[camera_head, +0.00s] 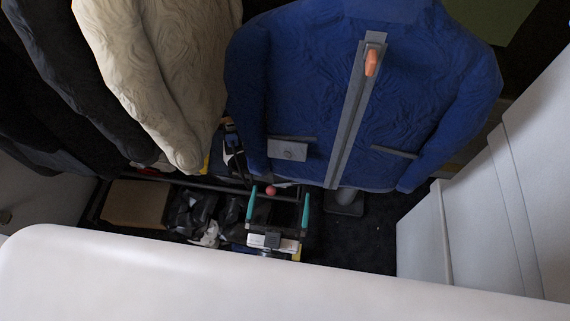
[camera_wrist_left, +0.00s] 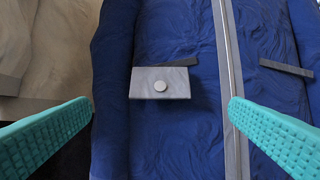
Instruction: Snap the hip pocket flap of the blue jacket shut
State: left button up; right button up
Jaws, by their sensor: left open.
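The blue jacket (camera_head: 300,95) hangs upright in front of me, with a grey front strip and an orange zipper pull (camera_head: 371,62). Its grey hip pocket flap (camera_head: 288,150) is on the left side of the strip, with a round snap. In the left wrist view the flap (camera_wrist_left: 160,84) hangs below a dark grey pocket slit, and its lower edge seems to stand off the cloth. My left gripper (camera_head: 279,195) is open and empty, below and in front of the flap. Its teal fingers (camera_wrist_left: 160,125) stand wide apart on either side of the flap, not touching it. My right gripper is not in view.
A cream jacket (camera_head: 160,70) and dark garments (camera_head: 70,75) hang at the left. A second pocket slit (camera_head: 395,152) is on the jacket's right. Below are a cardboard box (camera_head: 135,203) and clutter. White panels (camera_head: 530,180) stand at the right.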

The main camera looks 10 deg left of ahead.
aim_at(287, 156)
pick_arm(q)
jog(key=p+x, duration=0.1)
jog(key=x, duration=0.7)
jog(key=shift+w, duration=0.25)
jog(key=c, duration=0.9)
jog(key=t+b, duration=0.1)
jog(key=b, duration=0.2)
jog(key=shift+w+f, duration=0.25)
jog(key=shift+f, duration=0.15)
jog(key=shift+r, duration=0.2)
jog(key=o, duration=0.9)
